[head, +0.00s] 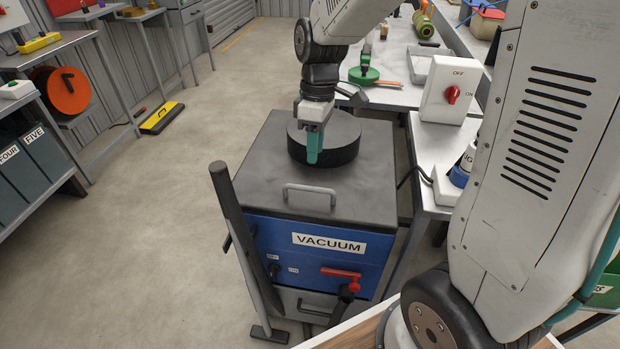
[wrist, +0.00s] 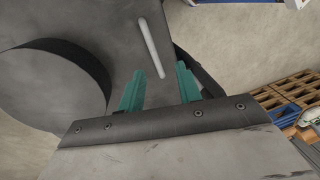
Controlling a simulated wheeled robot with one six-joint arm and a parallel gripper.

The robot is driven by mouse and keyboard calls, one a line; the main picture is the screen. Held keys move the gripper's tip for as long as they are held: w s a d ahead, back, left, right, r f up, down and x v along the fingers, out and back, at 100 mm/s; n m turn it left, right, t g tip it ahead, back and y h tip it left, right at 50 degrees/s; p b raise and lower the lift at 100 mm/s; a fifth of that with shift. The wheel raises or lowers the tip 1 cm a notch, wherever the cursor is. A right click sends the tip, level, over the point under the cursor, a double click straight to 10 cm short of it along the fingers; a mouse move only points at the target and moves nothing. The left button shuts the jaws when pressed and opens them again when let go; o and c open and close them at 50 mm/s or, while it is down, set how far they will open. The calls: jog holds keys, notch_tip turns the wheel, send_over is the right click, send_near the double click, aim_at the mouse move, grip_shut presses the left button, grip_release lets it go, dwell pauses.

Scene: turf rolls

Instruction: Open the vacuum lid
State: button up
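The vacuum is a blue box labelled VACUUM (head: 330,243). Its dark grey lid (head: 260,190) lies flat on top and looks closed. A light grey bar handle (head: 308,188) sits near the lid's front edge; it also shows in the wrist view (wrist: 150,48), beyond the fingertips. My gripper (head: 314,160) points down over the lid, behind the handle and in front of a round dark drum-like part (head: 345,140) on the lid. In the wrist view its two teal fingers (wrist: 158,82) stand apart with nothing between them. Whether the fingertips touch the lid, I cannot tell.
A dark upright pole-like tool (head: 238,240) leans at the vacuum's left front. A red valve lever (head: 341,273) is on its front. A white switch box (head: 450,90) with a red knob stands on the bench at right. The floor at left is mostly clear.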

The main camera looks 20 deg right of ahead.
jog(key=shift+n, duration=0.5)
jog(key=f, duration=0.6)
jog(key=a+f, duration=0.1)
jog(key=f, duration=0.3)
jog(key=shift+w, duration=0.35)
grip_shut()
